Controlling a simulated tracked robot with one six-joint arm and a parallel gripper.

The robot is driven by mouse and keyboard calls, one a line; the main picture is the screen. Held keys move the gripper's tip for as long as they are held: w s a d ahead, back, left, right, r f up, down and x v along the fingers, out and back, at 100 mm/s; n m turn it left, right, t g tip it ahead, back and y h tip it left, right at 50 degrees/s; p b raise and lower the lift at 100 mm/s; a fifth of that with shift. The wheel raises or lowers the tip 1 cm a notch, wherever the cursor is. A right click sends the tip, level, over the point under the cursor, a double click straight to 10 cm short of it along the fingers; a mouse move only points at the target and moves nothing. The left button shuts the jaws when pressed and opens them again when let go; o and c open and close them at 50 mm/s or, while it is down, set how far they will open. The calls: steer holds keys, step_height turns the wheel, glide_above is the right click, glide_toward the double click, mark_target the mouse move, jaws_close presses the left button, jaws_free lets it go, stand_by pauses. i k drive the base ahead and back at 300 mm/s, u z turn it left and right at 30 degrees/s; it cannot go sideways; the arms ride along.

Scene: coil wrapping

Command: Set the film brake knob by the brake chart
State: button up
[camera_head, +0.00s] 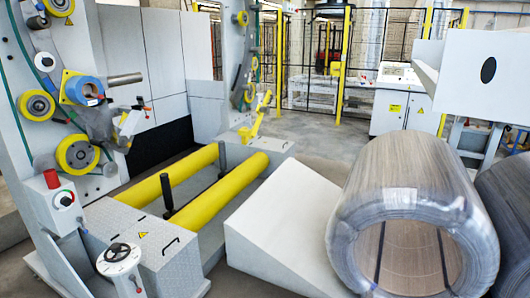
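The wrapping machine (30,95) stands at the left, with a blue-edged film roll (84,91) on its ring between yellow rollers. I cannot tell for sure which part is the film brake knob. A small white part with a red tip (128,121) sits just right of the film roll, too small to read. A white handwheel (118,258) with a black knob is at the front left. I make out no brake chart. My gripper is not in view.
Two long yellow rollers (215,188) lie across the machine bed beside a grey ramp (285,225). A large wrapped coil (410,180) fills the right front, another behind it. A white control cabinet (401,103) and fence stand behind. Open floor (315,135) lies between.

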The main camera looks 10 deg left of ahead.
mark_target(47, 61)
steer(key=u, duration=0.15)
steer(key=i, duration=0.75)
steer(key=u, duration=0.4)
steer(key=i, duration=0.8)
steer(key=u, duration=0.65)
steer(key=i, duration=0.65)
steer(key=u, duration=0.85)
steer(key=i, duration=0.6)
steer(key=u, duration=0.65)
steer(key=i, duration=0.55)
steer(key=u, duration=0.25)
